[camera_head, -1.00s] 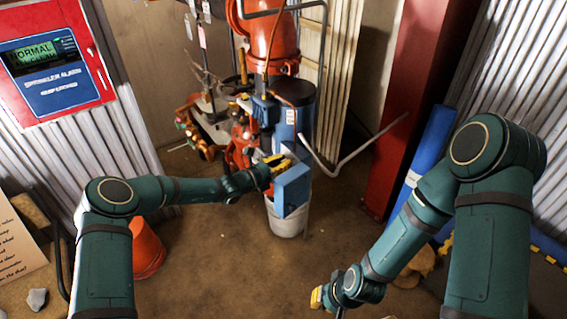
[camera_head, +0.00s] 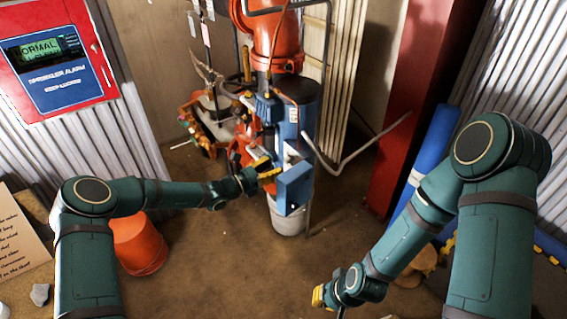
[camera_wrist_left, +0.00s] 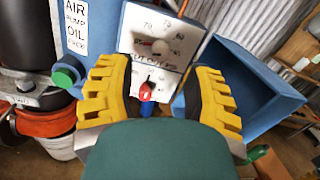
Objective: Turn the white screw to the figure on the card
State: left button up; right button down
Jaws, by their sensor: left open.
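The white screw (camera_wrist_left: 160,47) shows in the left wrist view as a small pale knob on a white dial plate (camera_wrist_left: 130,46) with printed figures around it. I cannot read its exact setting. Below it is a red-tipped part (camera_wrist_left: 146,91). My left gripper (camera_head: 266,168) is open; its yellow fingers (camera_wrist_left: 157,95) show on both sides of the plate's lower part, with nothing visibly held between them. A card with handwriting (camera_head: 20,240) leans at the far left in the head view, cut by the frame edge; its words are too small to read fully. My right gripper (camera_head: 318,297) is low, partly hidden.
An open blue box cover (camera_head: 293,188) stands right of the left gripper, above a white bucket (camera_head: 287,218). An orange bucket (camera_head: 138,243) is under my left arm. The middle floor is clear.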

aim_at(279, 202)
pick_arm(q)
jog(key=v, duration=0.6)
jog(key=shift+s+a, duration=0.3)
jog(key=s+d+f+m+g, duration=0.1)
jog(key=s, duration=0.1)
jog(key=s+d+f+m+g, duration=0.1)
jog(key=s+d+f+g, duration=0.1)
jog(key=s+d+f+m+g, duration=0.1)
jog(key=s+m, duration=0.1)
jog(key=shift+s+d+f+y, duration=0.1)
jog(key=shift+d+f+y, duration=0.2)
jog(key=shift+y, duration=0.1)
jog(key=s+f+m+g+y, duration=0.3)
jog(key=s+f+m, duration=0.2)
jog(key=s, duration=0.3)
jog(key=s+f+m+g+y, duration=0.35)
jog(key=s+f+m, duration=0.2)
jog(key=s, duration=0.35)
jog(key=s+a+m+t+y, duration=0.2)
jog(key=s+a+m+y, duration=0.2)
jog(key=s+m, duration=0.3)
jog(key=r+m, duration=0.1)
jog(key=m, duration=0.2)
jog(key=shift+a, duration=0.4)
